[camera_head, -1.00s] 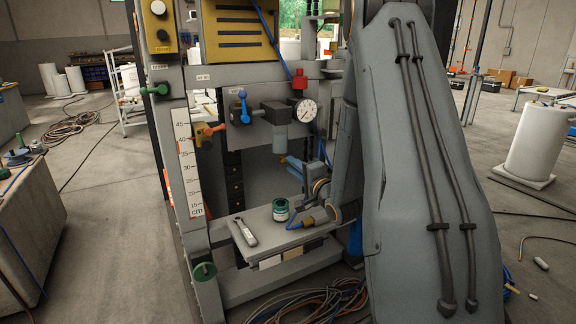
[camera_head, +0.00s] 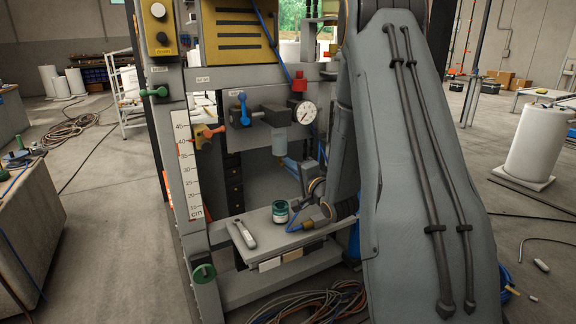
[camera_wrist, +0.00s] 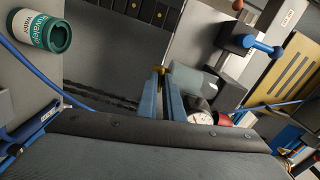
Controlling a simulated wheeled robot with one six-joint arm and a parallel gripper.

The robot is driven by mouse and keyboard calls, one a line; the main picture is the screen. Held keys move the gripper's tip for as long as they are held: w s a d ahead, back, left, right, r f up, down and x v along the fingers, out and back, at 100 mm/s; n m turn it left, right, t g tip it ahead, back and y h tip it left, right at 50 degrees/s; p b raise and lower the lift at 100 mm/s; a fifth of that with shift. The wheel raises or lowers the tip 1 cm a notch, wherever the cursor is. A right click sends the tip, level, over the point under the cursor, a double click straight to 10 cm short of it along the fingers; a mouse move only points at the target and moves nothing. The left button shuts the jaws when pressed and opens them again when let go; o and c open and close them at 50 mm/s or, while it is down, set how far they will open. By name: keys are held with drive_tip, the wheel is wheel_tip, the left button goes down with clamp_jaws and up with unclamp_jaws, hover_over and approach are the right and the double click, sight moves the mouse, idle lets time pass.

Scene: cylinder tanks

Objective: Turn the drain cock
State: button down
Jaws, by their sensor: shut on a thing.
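A filter unit with a pale translucent bowl (camera_head: 280,141) hangs on the frame, left of a round gauge (camera_head: 304,112). My gripper (camera_head: 285,160) reaches up from the lower right to just under the bowl. In the wrist view its two blue fingers (camera_wrist: 160,76) are shut on a small brass-coloured piece (camera_wrist: 158,70), which looks like the drain cock at the bowl's lower end. The fingers cover most of the cock, so its turn angle cannot be told. The bowl also shows in the wrist view (camera_wrist: 187,78).
A shelf (camera_head: 262,246) below holds a green jar (camera_head: 280,211) and a grey tool (camera_head: 244,234). Nearby on the frame are a blue lever (camera_head: 243,109), an orange-handled valve (camera_head: 209,136) and a red knob (camera_head: 299,84). Cables (camera_head: 315,302) lie on the floor.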

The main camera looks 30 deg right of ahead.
drive_tip(key=shift+n, duration=1.2)
drive_tip(key=shift+n+b, duration=0.4)
drive_tip(key=shift+n, duration=1.1)
drive_tip(key=shift+n+b, duration=0.35)
drive_tip(key=shift+n, duration=1.15)
